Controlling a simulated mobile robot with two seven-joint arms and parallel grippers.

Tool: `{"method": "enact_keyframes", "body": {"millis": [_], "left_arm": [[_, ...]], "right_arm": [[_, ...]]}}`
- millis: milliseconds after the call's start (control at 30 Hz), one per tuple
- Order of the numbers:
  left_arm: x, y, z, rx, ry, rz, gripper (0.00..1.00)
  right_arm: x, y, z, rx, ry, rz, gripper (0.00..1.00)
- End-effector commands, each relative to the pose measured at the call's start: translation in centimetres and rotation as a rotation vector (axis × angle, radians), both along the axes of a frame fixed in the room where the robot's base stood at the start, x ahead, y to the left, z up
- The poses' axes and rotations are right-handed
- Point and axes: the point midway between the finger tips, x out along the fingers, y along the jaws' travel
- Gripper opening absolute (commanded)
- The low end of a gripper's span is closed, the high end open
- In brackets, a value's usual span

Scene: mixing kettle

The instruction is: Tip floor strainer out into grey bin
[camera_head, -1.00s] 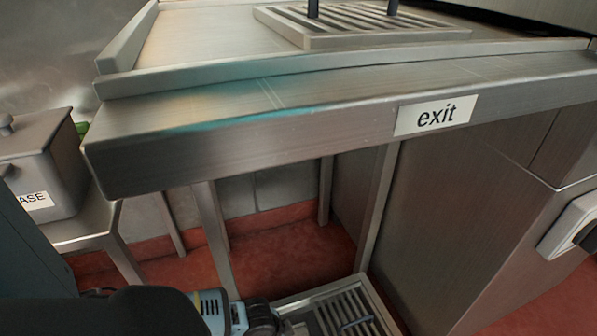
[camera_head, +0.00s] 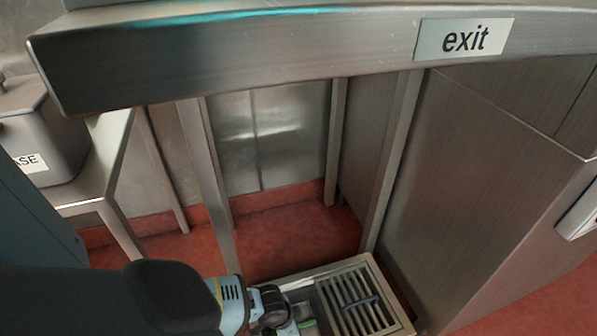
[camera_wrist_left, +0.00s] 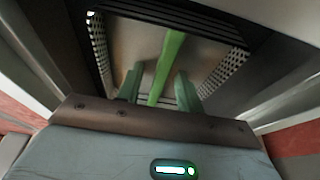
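The floor strainer (camera_wrist_left: 232,72) shows in the left wrist view as a metal basket with perforated side walls and a green bar handle (camera_wrist_left: 172,50) across it. My left gripper (camera_wrist_left: 157,80) is open, with one green finger on each side of the bar and visible gaps between. In the head view my left gripper (camera_head: 285,326) is low at the floor drain, left of its grate; a bit of green (camera_head: 307,323) shows there, and the strainer is mostly hidden by my arm. The grey bin cannot be made out. My right gripper is not in view.
The drain's slotted grate (camera_head: 350,305) has a dark handle. A steel counter (camera_head: 250,55) with an "exit" label overhangs it, with legs (camera_head: 212,180) behind. A lidded grey box (camera_head: 45,125) labelled "...ASE" stands on a side table at left. A cabinet (camera_head: 480,180) is at right.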

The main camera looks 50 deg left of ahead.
Motion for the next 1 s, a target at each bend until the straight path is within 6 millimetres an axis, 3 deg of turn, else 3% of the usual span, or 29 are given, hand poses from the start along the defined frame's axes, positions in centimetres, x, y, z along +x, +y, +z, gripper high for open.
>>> {"method": "enact_keyframes", "body": {"millis": [67, 367, 1000], "left_arm": [[0.01, -0.02, 0.02, 0.0, 0.0, 0.0, 0.36], [0.01, -0.03, 0.03, 0.0, -0.001, 0.0, 0.0], [0.07, -0.03, 0.69, -0.001, -0.002, 0.0, 0.0]], "right_arm": [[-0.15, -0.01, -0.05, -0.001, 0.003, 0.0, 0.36], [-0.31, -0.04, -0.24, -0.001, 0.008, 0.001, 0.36], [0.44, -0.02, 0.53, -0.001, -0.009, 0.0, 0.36]]}}
